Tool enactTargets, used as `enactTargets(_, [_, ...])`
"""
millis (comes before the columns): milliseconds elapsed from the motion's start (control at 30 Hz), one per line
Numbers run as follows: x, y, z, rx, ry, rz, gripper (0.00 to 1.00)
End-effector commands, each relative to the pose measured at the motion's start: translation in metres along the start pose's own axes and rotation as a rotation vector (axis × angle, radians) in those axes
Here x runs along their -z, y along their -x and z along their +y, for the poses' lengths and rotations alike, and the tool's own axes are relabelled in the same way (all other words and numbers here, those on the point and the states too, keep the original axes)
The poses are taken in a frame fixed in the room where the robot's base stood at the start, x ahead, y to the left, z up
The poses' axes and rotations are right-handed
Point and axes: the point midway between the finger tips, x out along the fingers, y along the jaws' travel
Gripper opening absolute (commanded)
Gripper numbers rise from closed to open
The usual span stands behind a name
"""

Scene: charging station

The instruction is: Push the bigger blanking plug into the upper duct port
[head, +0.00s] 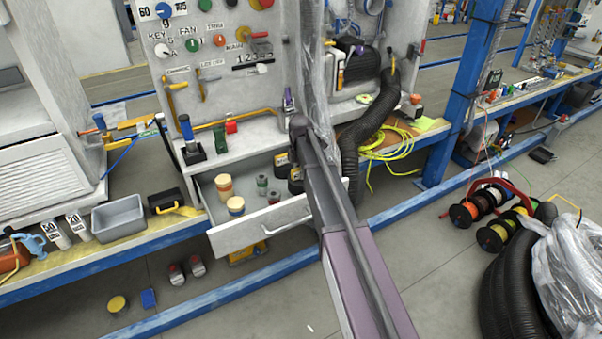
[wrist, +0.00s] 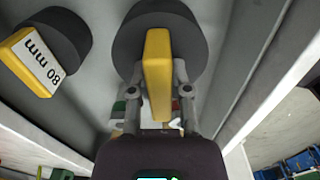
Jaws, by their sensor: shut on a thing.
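In the wrist view my gripper (wrist: 160,95) is shut on the yellow grip tab of a dark grey round plug (wrist: 118,47). That plug looks wider than the second grey plug (wrist: 75,30), whose yellow tab reads 80 mm, but no size label shows on the held one. In the head view two dark plugs with yellow tabs, one farther back (head: 281,159) and one nearer (head: 295,187), show in the open drawer (head: 226,240) left of my arm. My gripper's fingers are hidden in the head view. I cannot make out the upper duct port.
Cream-and-orange pots (head: 224,187) and small grey-green parts (head: 262,184) share the drawer. A thick black hose (head: 352,150) and yellow cable (head: 400,143) lie right of my arm. A grey bin (head: 118,216) stands on the left bench.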

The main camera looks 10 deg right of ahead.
Motion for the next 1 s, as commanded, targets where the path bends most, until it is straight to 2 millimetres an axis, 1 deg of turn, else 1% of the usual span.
enactTargets(33, [0.000,0.011,0.000,0.000,0.000,0.000,0.00])
enactTargets(100, [0.000,0.019,0.000,0.000,0.000,0.000,0.00])
enactTargets(300, [0.000,0.040,0.000,0.000,0.000,0.000,0.00])
enactTargets(500, [0.000,0.056,0.000,0.000,0.000,0.000,0.00])
enactTargets(700, [0.000,0.064,0.000,0.000,0.000,0.000,0.00])
enactTargets(1000, [0.000,0.066,0.000,0.000,0.000,0.000,0.00])
